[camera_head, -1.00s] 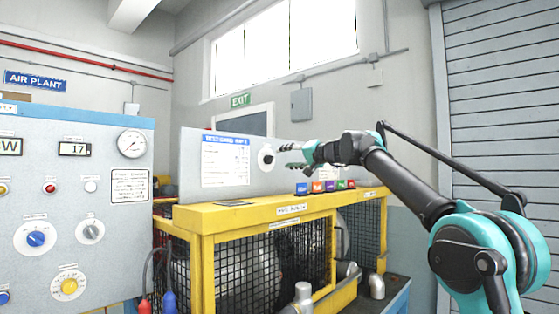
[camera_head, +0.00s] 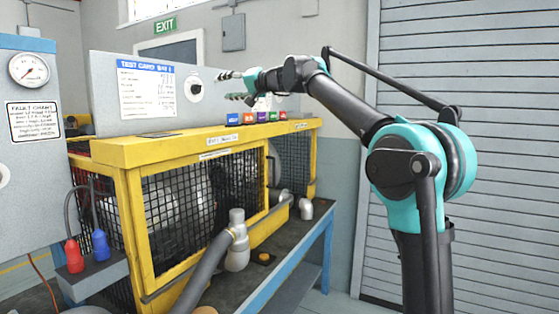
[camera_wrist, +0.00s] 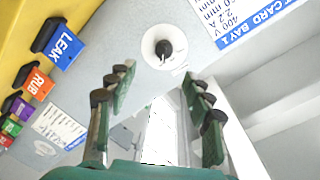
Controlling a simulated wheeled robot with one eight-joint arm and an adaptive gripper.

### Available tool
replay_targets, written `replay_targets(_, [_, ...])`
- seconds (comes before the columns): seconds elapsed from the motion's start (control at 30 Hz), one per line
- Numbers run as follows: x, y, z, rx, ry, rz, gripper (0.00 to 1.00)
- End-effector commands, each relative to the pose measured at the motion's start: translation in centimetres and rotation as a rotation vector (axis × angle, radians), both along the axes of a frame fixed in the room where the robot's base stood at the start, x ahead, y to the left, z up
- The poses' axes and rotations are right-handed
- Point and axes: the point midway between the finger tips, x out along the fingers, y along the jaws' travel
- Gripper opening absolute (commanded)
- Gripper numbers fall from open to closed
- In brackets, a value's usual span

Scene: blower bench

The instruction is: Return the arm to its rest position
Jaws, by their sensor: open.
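My gripper (camera_head: 240,85) is open and empty, with its fingers spread. It is held out to the left at the end of my arm, above the yellow guard's top and in front of the grey panel. In the wrist view the two fingers of my gripper (camera_wrist: 160,105) stand apart with nothing between them. A round white knob plate with a dark switch (camera_wrist: 164,46) lies beyond the fingertips, apart from them. The same knob (camera_head: 194,88) shows on the grey panel in the head view, just left of my gripper.
Several coloured tags line the top of the yellow guard (camera_head: 115,150); a blue LEAK tag (camera_wrist: 64,50) is nearest the fingers in the wrist view. A test card (camera_head: 147,90) is on the panel. A grey hose (camera_head: 205,270) crosses the bench. A shutter (camera_head: 480,180) stands behind my arm.

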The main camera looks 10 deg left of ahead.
Motion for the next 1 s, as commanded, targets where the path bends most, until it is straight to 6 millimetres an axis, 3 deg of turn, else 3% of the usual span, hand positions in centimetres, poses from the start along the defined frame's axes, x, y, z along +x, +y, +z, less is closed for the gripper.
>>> replay_targets(0.07, [0.1, -1.2, -2.1, -0.035, -0.002, -0.003, 0.52])
replay_targets(0.17, [-0.1, -3.7, -6.7, -0.115, 0.000, -0.005, 0.52])
replay_targets(0.47, [-3.5, -14.0, -24.5, -0.413, 0.055, -0.041, 0.52])
replay_targets(0.77, [-10.3, -25.1, -40.8, -0.684, 0.159, -0.119, 0.52])
replay_targets(1.0, [-18.1, -34.1, -52.5, -0.890, 0.269, -0.209, 0.52])
